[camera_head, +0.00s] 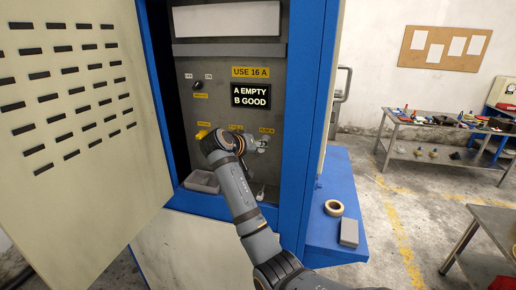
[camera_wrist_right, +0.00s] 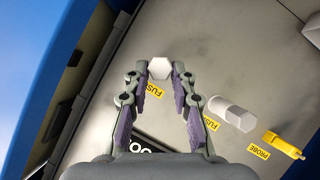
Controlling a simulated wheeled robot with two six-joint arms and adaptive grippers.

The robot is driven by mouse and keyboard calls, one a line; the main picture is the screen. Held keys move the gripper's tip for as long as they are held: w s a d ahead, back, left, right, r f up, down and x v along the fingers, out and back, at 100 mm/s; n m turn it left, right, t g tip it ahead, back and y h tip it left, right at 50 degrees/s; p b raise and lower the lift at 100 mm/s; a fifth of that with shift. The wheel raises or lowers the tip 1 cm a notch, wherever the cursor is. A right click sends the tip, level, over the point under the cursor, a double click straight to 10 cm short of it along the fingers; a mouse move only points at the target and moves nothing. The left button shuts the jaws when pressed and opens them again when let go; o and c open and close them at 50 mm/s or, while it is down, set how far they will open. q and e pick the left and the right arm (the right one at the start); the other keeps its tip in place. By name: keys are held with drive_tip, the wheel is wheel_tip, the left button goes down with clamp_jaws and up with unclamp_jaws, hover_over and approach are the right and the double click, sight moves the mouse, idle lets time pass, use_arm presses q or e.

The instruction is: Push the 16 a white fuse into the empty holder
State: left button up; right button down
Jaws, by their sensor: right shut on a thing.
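My right gripper (camera_wrist_right: 160,78) is at the grey panel (camera_head: 220,100), shut on a white hexagonal piece (camera_wrist_right: 159,68) that shows between its fingertips. I cannot tell whether this piece sits in the panel or is held just off it. A fuse label (camera_wrist_right: 153,90) lies beside it. Another white piece with a hexagonal end (camera_wrist_right: 232,113) stands out from the panel beside the middle fuse label (camera_wrist_right: 210,123). In the head view, my right gripper (camera_head: 262,143) is at the right-hand fuse label, partly hidden by its wrist. My left gripper is out of view.
A sign (camera_head: 250,96) reads "A EMPTY, B GOOD"; a yellow label (camera_head: 250,72) reads "USE 16 A". A yellow probe (camera_wrist_right: 284,143) sticks out nearby. A grey tray (camera_head: 203,181) stands below. The open cabinet door (camera_head: 75,140) bounds the left, the blue frame (camera_head: 306,100) the right.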

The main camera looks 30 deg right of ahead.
drive_tip(key=shift+w+d, duration=0.1)
idle(0.3)
drive_tip(key=c, duration=1)
unclamp_jaws()
drive_tip(key=v, duration=1.2)
drive_tip(key=shift+r, duration=0.1)
drive_tip(key=shift+d, duration=0.15)
